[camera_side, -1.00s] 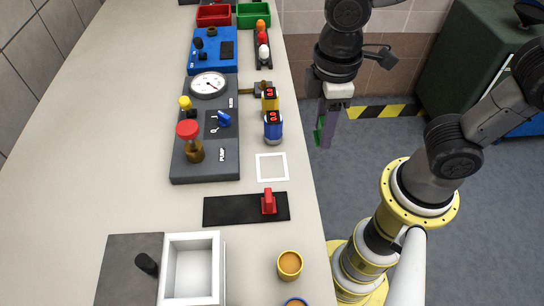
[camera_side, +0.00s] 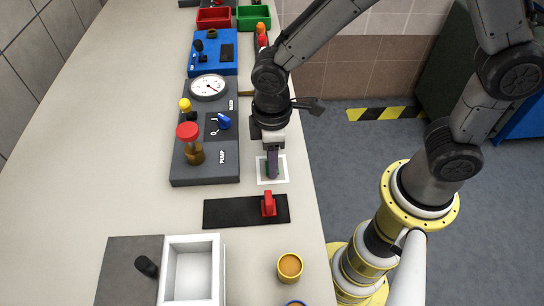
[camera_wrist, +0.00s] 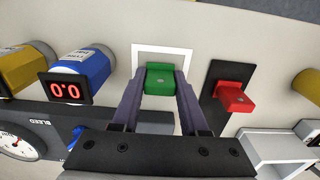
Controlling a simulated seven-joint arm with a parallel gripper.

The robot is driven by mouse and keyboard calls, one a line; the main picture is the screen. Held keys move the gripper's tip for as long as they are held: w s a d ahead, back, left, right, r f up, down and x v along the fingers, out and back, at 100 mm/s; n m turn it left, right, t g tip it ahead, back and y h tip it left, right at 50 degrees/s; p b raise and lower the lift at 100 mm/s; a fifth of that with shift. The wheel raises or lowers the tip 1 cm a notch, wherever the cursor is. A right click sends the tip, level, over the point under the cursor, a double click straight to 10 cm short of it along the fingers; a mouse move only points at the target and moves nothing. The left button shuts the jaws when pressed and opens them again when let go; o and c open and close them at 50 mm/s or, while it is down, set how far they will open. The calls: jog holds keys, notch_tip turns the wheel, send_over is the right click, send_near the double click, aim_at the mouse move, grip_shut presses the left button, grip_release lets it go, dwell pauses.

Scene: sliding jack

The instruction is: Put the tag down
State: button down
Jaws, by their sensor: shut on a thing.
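The green tag (camera_wrist: 160,79) is between the two fingers of my gripper (camera_wrist: 161,84) in the wrist view. My gripper is shut on it. In the side view my gripper (camera_side: 272,174) points down over the white square outline (camera_side: 262,180) on the bench, and its fingers cover most of the tag. The outline also shows in the wrist view (camera_wrist: 136,54), around and behind the tag. I cannot tell whether the tag touches the bench.
The grey pump panel (camera_side: 205,172) is to the left. Blue (camera_wrist: 84,66) and yellow (camera_wrist: 27,68) units with displays stand nearby. An orange-filled cup (camera_side: 289,267) is farther front.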

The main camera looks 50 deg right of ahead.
jog(key=shift+f, duration=0.15)
jog(key=shift+c, duration=2.1)
grip_release()
notch_tip(320, 180, up, 12)
jog(key=s+d+r+m+t, duration=0.2)
jog(key=s+d+m, duration=0.2)
jog(key=s+d, duration=0.2)
jog(key=s+d+r+m+t, duration=0.3)
jog(key=s+d+m, duration=0.2)
jog(key=d, duration=0.5)
jog(key=shift+s+d+r+t, duration=0.15)
jog(key=shift+s+r+t, duration=0.2)
jog(key=shift+s, duration=0.1)
